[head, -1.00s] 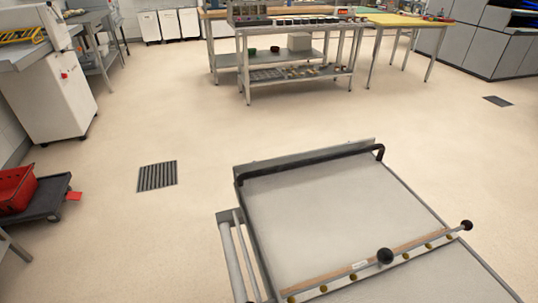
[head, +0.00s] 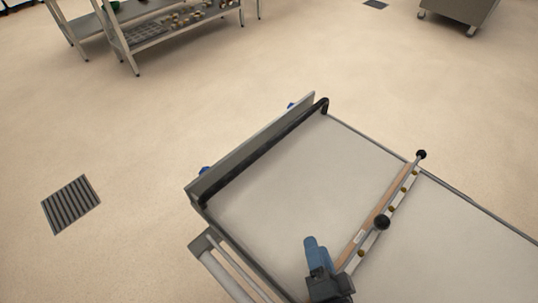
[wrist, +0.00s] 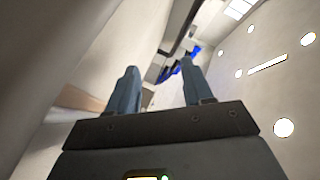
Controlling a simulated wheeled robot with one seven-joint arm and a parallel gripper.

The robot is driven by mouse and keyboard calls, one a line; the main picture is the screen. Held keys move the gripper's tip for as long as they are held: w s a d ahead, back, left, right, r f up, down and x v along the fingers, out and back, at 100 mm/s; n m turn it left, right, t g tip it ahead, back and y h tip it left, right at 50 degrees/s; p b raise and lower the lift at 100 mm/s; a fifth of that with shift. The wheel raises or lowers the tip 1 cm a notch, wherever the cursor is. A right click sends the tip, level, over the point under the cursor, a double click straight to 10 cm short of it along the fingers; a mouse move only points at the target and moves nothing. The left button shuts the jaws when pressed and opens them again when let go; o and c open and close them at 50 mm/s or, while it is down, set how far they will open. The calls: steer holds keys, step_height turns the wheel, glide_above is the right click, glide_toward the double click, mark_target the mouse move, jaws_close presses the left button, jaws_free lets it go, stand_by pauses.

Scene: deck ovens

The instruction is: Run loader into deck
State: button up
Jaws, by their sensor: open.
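The loader (head: 285,185) is a flat pale bed in a grey metal frame, at the lower right of the head view. A black handle bar (head: 270,150) runs along its far-left end. A wooden crossbar (head: 375,215) with black knobs and small brass-coloured fittings lies across the bed. My gripper (head: 312,243) shows at the bottom of the head view, over the bed and left of the crossbar. Its two blue fingers are apart and empty in the wrist view (wrist: 158,85). No deck oven opening can be made out in the head view.
A floor drain grate (head: 71,204) lies left of the loader. A metal shelf table (head: 165,30) stands at the top left, and a grey cabinet on casters (head: 460,15) at the top right. The floor between them and the loader is clear.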

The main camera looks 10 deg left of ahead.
steer(key=w+a, duration=0.2)
steer(key=a, duration=0.1)
steer(key=w+a+y, duration=0.1)
steer(key=a, duration=0.2)
steer(key=w+a+m+y, duration=0.1)
steer(key=w+a, duration=0.1)
steer(key=a, duration=0.1)
steer(key=shift+w, duration=0.3)
steer(key=m+g+y, duration=0.1)
steer(key=m+y, duration=0.1)
glide_toward(235, 177)
steer(key=x, duration=0.5)
steer(key=shift+w, duration=0.15)
steer(key=b+x, duration=0.2)
steer(key=x, duration=0.4)
steer(key=shift+a+f, duration=0.1)
steer(key=shift+a, duration=0.05)
steer(key=shift+b+x, duration=0.4)
steer(key=shift+x, duration=0.4)
jaws_close()
